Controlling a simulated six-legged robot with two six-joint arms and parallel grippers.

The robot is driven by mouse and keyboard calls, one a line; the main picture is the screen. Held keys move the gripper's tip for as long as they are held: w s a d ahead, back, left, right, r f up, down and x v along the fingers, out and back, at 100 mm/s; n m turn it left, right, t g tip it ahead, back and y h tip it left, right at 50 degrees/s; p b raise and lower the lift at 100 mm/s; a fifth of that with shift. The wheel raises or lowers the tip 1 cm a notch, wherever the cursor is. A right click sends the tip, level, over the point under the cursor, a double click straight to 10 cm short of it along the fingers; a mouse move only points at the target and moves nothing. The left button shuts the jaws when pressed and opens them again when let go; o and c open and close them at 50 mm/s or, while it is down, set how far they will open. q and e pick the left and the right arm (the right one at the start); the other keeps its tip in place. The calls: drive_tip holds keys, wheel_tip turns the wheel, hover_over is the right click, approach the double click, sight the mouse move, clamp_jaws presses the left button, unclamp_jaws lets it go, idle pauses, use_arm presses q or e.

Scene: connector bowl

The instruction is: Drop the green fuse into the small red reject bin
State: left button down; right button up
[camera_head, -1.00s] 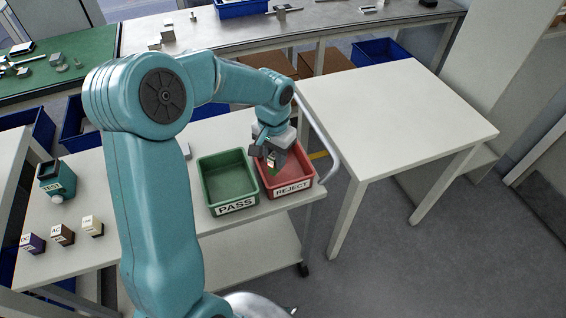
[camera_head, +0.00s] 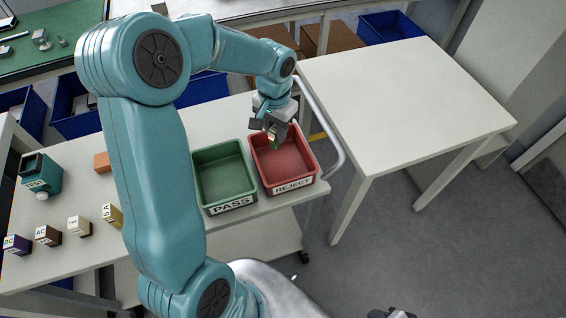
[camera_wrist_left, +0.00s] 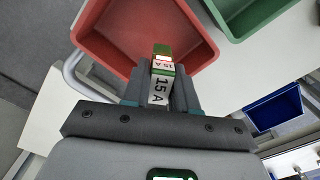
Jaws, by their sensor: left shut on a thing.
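The green fuse (camera_head: 275,144), marked 15 A, is held in my left gripper (camera_head: 271,131). In the left wrist view the fuse (camera_wrist_left: 163,60) sits between the shut fingers, its green end pointing out over the red bin (camera_wrist_left: 105,45). The small red reject bin (camera_head: 294,165), labelled REJECT, stands at the right end of the white bench. The gripper and fuse appear over the back left part of its opening. The bin floor that shows looks empty. A dark piece at the bottom edge of the head view seems to be my right gripper (camera_head: 390,313), mostly cut off.
A green PASS bin (camera_head: 224,174) stands directly left of the red one. Several small labelled blocks, including a brown AC block (camera_head: 47,235), and a teal TEST device (camera_head: 40,176) are at the left. A bare white table (camera_head: 410,110) stands to the right, across a gap.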

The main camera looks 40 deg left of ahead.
use_arm(q)
drive_tip(key=f+b, duration=0.1)
drive_tip(key=f, duration=0.1)
drive_tip(key=f+b, duration=0.1)
drive_tip(key=shift+d+f, duration=0.2)
drive_tip(key=shift+f, duration=0.2)
drive_tip(key=shift+s+a+f+b, duration=0.1)
drive_tip(key=shift+f+b, duration=0.2)
drive_tip(key=shift+b, duration=0.05)
drive_tip(key=c, duration=0.8)
unclamp_jaws()
drive_tip(key=shift+r, duration=0.1)
wheel_tip(320, 180, up, 16)
drive_tip(key=shift+p, duration=0.45)
